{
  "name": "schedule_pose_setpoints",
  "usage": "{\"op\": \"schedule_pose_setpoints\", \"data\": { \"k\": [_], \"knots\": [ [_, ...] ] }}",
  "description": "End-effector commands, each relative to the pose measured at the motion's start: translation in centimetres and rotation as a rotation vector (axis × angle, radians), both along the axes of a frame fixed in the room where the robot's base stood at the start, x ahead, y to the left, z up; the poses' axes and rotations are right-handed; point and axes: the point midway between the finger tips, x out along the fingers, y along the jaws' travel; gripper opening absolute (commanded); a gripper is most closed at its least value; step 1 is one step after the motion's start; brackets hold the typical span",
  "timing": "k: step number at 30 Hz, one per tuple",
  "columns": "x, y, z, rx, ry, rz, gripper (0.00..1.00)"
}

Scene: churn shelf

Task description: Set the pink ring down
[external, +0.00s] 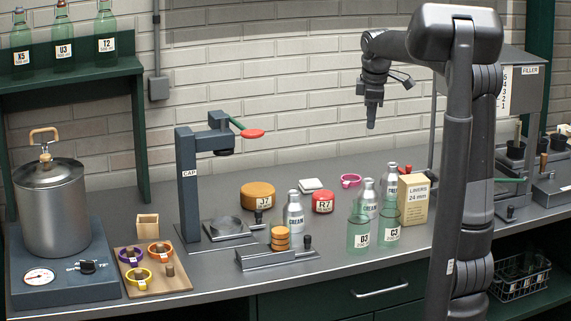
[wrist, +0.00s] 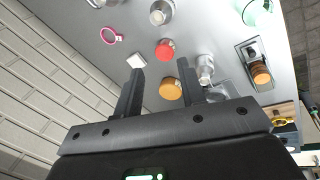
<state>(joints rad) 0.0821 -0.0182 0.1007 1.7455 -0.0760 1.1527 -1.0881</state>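The pink ring (external: 350,180) lies on the grey counter behind the silver bottles, toward the back wall. It also shows in the wrist view (wrist: 110,36), at the upper left, beyond my fingers and to their left. My gripper (external: 371,124) hangs in the air well above the back of the counter, pointing down, and does not touch the ring. In the wrist view its two fingers (wrist: 160,77) stand apart with nothing between them.
Silver bottles (external: 293,212), green glass bottles (external: 358,232) and a liners box (external: 413,200) stand near the ring. A red round item (external: 323,201), an orange one (external: 258,195) and a white block (external: 312,184) sit left of it. A tray (external: 177,284) holds other coloured rings.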

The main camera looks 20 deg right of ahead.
Motion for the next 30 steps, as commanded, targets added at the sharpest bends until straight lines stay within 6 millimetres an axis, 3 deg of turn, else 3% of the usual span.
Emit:
{"op": "schedule_pose_setpoints", "data": {
  "k": [1,8,18,24,30],
  "knots": [
    [-2.1,0.1,0.3,0.017,-0.022,-0.062,0.37],
    [-10.2,0.4,-0.5,0.137,-0.113,-0.391,0.37],
    [-21.0,0.4,-5.0,0.363,-0.215,-0.848,0.37],
    [-24.1,0.5,-7.4,0.455,-0.238,-1.003,0.37],
    [-24.7,0.5,-7.9,0.477,-0.24,-1.041,0.37]
  ]
}}
